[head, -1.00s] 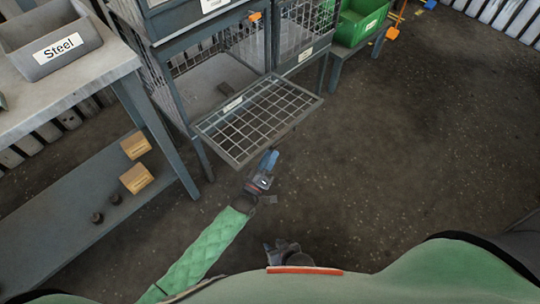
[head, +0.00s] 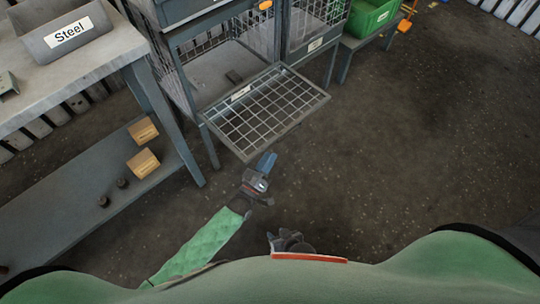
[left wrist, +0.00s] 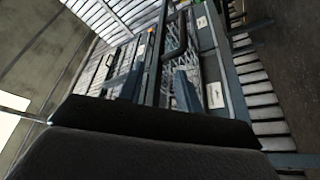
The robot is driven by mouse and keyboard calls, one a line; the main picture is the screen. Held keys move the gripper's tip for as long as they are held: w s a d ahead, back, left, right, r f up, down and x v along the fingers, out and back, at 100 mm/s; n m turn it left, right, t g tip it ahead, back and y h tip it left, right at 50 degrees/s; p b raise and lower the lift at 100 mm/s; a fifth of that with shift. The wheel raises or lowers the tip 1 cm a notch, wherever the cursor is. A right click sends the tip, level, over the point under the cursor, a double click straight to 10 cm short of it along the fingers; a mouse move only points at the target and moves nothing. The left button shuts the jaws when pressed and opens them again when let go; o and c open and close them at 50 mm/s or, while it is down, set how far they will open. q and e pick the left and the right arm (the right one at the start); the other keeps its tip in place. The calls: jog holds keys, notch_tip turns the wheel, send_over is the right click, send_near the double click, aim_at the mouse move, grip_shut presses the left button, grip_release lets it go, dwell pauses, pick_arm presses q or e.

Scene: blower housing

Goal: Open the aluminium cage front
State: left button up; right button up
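The cage front (head: 265,112), a wire mesh panel in a grey frame with a small label too small to read, is folded down and sticks out from the cage (head: 192,72).
A workbench (head: 75,75) at left carries a grey bin (head: 62,32) marked Steel. Its lower shelf (head: 70,215) holds two cardboard boxes (head: 143,146) and two small dark parts. A neighbouring cage (head: 312,28) and a green bin (head: 372,17) stand right. Floor at right is clear.

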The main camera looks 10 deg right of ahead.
pick_arm(q)
jog(key=shift+v, duration=1.9)
